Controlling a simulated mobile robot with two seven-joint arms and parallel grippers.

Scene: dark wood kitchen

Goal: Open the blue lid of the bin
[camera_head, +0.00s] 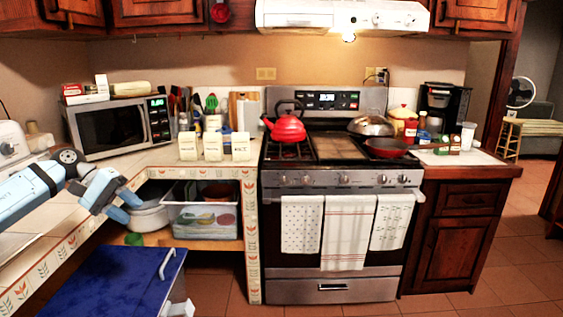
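The bin's blue lid (105,284) lies flat and closed at the bottom left, below the counter edge. A pale handle (167,263) stands at the lid's right edge. Part of the bin's light body (177,291) shows to the right under the lid; the rest is cut off by the picture's bottom. My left gripper (125,206) comes in from the left, above and behind the lid, apart from it. Its two blue fingertips are spread with a small gap and hold nothing. My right gripper is out of view.
The tiled counter edge (70,243) runs along the left beside the bin. An open shelf with a clear plastic box (205,222) and a white pot (148,218) is behind it. The stove (330,288) stands to the right. Floor in front is clear.

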